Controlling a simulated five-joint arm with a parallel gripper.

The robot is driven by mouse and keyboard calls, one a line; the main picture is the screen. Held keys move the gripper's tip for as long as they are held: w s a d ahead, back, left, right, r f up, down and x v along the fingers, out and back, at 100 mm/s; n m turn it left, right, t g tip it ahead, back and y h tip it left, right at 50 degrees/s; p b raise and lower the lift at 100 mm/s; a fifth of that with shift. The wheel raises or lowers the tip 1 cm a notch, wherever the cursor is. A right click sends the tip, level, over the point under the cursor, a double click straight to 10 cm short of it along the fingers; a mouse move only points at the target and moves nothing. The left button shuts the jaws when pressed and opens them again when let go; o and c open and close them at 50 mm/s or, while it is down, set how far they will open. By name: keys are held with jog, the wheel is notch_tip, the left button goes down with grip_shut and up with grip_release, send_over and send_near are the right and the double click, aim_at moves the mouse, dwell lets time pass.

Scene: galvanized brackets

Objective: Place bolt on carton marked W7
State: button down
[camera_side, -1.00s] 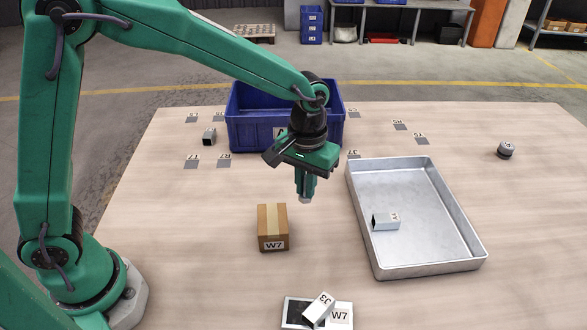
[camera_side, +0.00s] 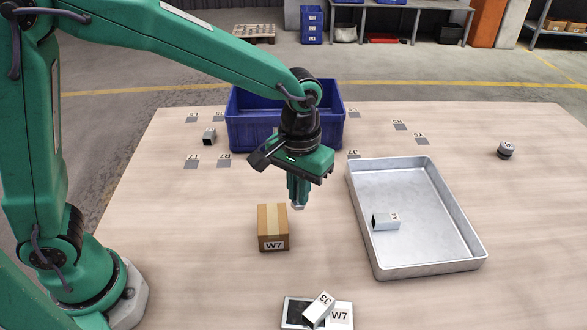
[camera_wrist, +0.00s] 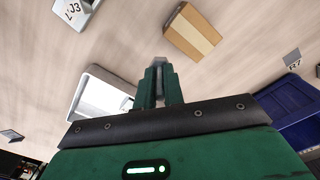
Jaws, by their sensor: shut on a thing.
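My gripper (camera_side: 298,197) points down above the table, just right of and behind the carton marked W7 (camera_side: 273,228). It is shut on a small grey piece, taken to be the bolt (camera_side: 298,206), of which only the lower end shows below the fingers. In the wrist view the bolt (camera_wrist: 160,60) sits between the fingertips (camera_wrist: 160,76). The carton is a brown box with a lighter tape strip and nothing on its top; the wrist view also shows it (camera_wrist: 192,32), ahead and to the right of the fingers.
A metal tray (camera_side: 463,228) holding a pale block (camera_side: 385,222) is at right. A blue bin (camera_side: 240,135) stands behind my gripper. A small block (camera_side: 209,136) is back left.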

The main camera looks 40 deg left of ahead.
jog(key=s+d+r+m, duration=0.1)
jog(key=s+r, duration=0.3)
jog(key=s, duration=0.6)
jog(key=shift+s+d+m, duration=0.2)
jog(key=shift+m, duration=0.1)
send_over(273, 218)
notch_tip(273, 218, down, 7)
jog(key=shift+r, duration=0.1)
jog(key=shift+s+f, duration=0.1)
jog(key=shift+f, duration=2)
jog(key=c, duration=1.5)
grip_release()
jog(key=shift+f, duration=0.1)
